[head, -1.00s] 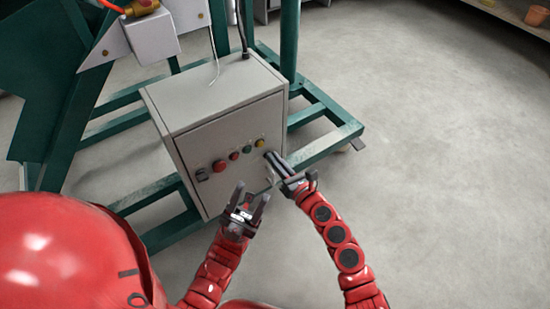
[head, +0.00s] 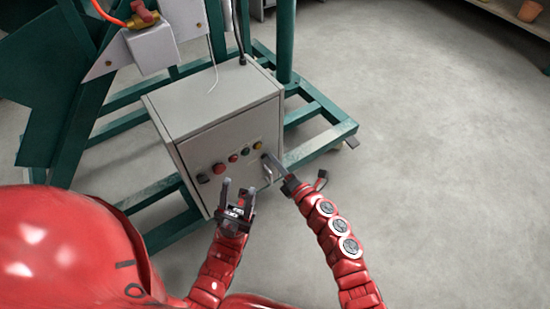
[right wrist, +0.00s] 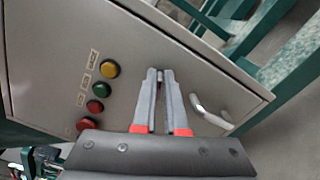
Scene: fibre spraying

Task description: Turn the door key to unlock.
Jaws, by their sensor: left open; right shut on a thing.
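The grey control cabinet (head: 214,110) has a closed front door with a row of buttons and a silver handle (right wrist: 211,111). My right gripper (head: 268,160) is at the right side of this door, beside the handle. In the right wrist view its fingertips (right wrist: 160,74) are nearly together at the door face. They are shut on a small metal piece between them, which looks like the key; the fingers hide most of it. How far it is turned cannot be told. My left gripper (head: 238,188) is open and empty, in front of the door's lower part.
Yellow (right wrist: 110,69), green and red buttons line the door to the left of my right gripper in the wrist view. A green steel frame (head: 325,138) stands around and behind the cabinet. The concrete floor (head: 420,170) to the right is clear.

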